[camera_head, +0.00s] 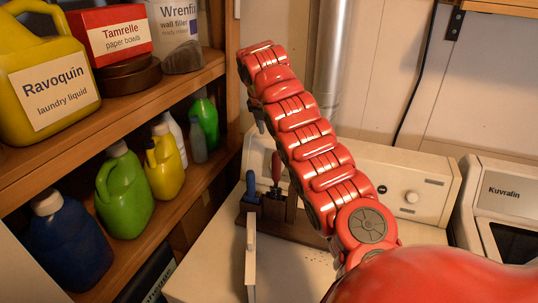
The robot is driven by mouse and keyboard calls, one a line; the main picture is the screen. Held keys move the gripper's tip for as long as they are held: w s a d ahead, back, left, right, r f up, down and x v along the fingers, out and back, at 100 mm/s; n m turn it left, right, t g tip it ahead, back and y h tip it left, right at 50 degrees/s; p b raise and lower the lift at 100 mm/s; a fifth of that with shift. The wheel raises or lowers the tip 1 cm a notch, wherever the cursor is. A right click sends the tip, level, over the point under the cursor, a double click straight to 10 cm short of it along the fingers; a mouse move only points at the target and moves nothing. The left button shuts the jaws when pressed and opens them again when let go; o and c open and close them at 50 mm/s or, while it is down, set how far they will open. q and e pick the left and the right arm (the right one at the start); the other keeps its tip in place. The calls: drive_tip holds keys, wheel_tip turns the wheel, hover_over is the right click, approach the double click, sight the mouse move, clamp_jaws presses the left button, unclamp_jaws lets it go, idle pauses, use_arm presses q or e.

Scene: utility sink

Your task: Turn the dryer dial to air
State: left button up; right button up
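The dryer (375,155) is a white machine with a raised back panel against the wall. A round pale dial (412,197) sits on the right part of that panel, with a small dark mark to its left. The dial's lettering and pointer are too small to read. My red arm comes in from the lower right and rises to the upper left across the panel, hiding its left and middle part. My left arm and gripper are not in view.
Wooden shelves at left hold a yellow Ravoquin jug (45,80), a red Tamrelle box (112,35) and several bottles. A wooden caddy (300,222) with blue- and red-handled tools stands on the dryer top. A Kuvralin machine (505,190) is at right.

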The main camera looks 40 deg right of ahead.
drive_tip(key=p+x, duration=0.4)
drive_tip(key=x, duration=1)
drive_tip(key=shift+w+f, duration=0.2)
drive_tip(key=shift+f, duration=0.1)
drive_tip(key=shift+p+x, duration=0.35)
drive_tip(key=shift+x, duration=0.45)
drive_tip(key=shift+s, duration=0.2)
clamp_jaws()
